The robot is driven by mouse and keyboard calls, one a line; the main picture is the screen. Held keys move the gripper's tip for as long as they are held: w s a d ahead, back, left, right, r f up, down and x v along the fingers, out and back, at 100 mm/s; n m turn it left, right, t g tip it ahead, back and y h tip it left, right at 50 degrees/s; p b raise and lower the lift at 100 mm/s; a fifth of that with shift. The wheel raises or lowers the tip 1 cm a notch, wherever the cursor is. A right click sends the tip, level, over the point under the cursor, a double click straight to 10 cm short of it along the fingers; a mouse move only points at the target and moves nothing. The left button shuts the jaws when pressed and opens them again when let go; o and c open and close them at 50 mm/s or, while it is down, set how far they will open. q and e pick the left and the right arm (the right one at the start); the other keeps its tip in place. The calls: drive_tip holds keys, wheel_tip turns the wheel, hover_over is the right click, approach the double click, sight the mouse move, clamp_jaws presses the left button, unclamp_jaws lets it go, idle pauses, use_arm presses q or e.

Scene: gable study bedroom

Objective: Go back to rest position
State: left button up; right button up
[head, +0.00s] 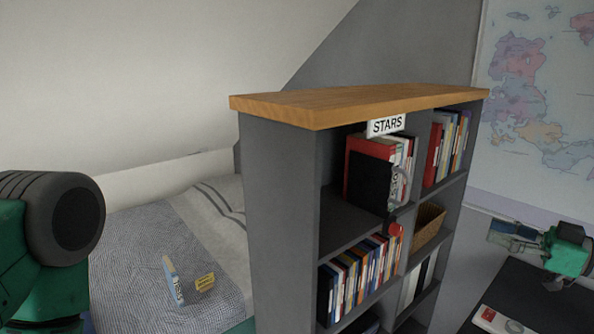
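My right gripper (514,236) is at the right edge, in front of the wall and above a dark desk surface (540,298). It points left, apart from the bookshelf. My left arm shows only as a large green and dark grey link at the left edge; the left gripper is out of view.
A grey bookshelf (280,205) with a wooden top (350,100) and a "STARS" label (386,125) stands in the middle, holding books and a basket (428,225). A bed (135,245) with a book (173,280) and a yellow card (205,282) lies left. A map (540,85) hangs right.

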drive_tip(key=a+f+m+h+b, duration=0.3)
drive_tip(key=a+f+m+h, duration=0.15)
drive_tip(key=f, duration=0.75)
drive_tip(key=s+a+f+m+g+h+b, duration=0.1)
drive_tip(key=s+a+f, duration=0.1)
drive_tip(key=f, duration=0.5)
drive_tip(key=s+a+f+m+g+h+b, duration=0.1)
drive_tip(key=s+a+f+h+b, duration=0.1)
drive_tip(key=s+f, duration=0.2)
drive_tip(key=s+a+f+m+g+h+b, duration=0.1)
drive_tip(key=s+a+f+g, duration=0.1)
drive_tip(key=f, duration=0.8)
drive_tip(key=shift+s+a+f+h, duration=0.1)
drive_tip(key=shift+s+f+h, duration=0.1)
drive_tip(key=shift+s, duration=0.25)
drive_tip(key=shift+s+a+f+h, duration=0.1)
drive_tip(key=shift+s+f, duration=0.05)
drive_tip(key=shift+s, duration=0.3)
drive_tip(key=s+f+g+h+b, duration=0.1)
drive_tip(key=s+f+g, duration=0.1)
drive_tip(key=s+f, duration=0.2)
drive_tip(key=s+f+m+g+h+b, duration=0.1)
drive_tip(key=s+f, duration=0.3)
drive_tip(key=s, duration=0.7)
drive_tip(key=s+f+g+h+b, duration=0.2)
drive_tip(key=s+f+g, duration=0.2)
drive_tip(key=s, duration=0.4)
drive_tip(key=shift+s+a+f+m, duration=0.15)
drive_tip(key=shift+f+m, duration=0.2)
drive_tip(key=shift+f, duration=0.1)
